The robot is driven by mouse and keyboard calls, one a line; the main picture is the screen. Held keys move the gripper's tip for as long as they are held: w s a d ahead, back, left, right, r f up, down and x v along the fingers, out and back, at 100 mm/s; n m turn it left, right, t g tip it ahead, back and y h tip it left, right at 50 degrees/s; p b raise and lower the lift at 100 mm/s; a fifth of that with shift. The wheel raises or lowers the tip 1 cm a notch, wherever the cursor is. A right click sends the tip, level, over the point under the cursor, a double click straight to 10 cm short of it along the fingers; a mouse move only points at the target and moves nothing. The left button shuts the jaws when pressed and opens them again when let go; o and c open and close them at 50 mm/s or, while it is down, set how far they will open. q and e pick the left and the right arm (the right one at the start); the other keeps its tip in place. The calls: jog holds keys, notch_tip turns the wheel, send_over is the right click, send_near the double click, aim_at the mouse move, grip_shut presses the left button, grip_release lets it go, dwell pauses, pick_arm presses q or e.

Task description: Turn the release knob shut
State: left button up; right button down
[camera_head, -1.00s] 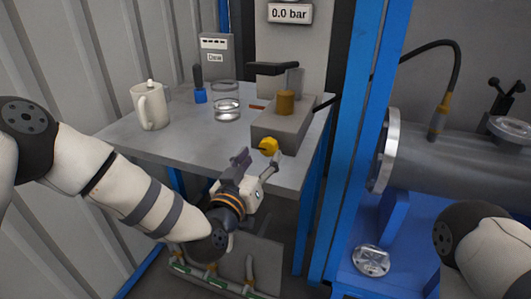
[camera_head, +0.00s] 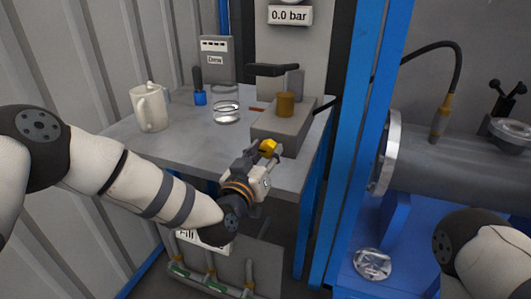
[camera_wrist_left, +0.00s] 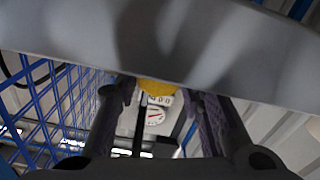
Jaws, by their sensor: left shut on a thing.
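The yellow release knob (camera_head: 268,146) sits on the front of the grey pump block (camera_head: 282,128) on the bench. My left gripper (camera_head: 263,153) is at the knob from the front and below, shut on it. In the left wrist view the yellow knob (camera_wrist_left: 156,86) shows between the two fingers, partly hidden behind the grey bench edge (camera_wrist_left: 160,50). How far the knob is turned cannot be told. My right gripper is outside the view; only part of my right arm shows at the lower right.
A display reads 0.0 bar (camera_head: 290,15). A blue post (camera_head: 355,130) stands right of the bench, before a grey flanged shell (camera_head: 450,155).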

pick_arm(q)
jog(key=m+p, duration=0.1)
jog(key=m, duration=0.2)
jog(key=shift+r, duration=0.2)
jog(key=m+p, duration=0.1)
jog(key=m, duration=0.1)
jog(key=shift+f+m, duration=0.1)
jog(key=shift+m, duration=0.2)
jog(key=shift+f+m, duration=0.1)
jog(key=shift+m, duration=0.4)
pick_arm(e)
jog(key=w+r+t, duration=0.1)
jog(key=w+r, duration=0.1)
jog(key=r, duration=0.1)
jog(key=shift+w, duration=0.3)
pick_arm(q)
jog(key=o, duration=1.2)
jog(key=shift+c, duration=0.2)
jog(key=v, duration=1.2)
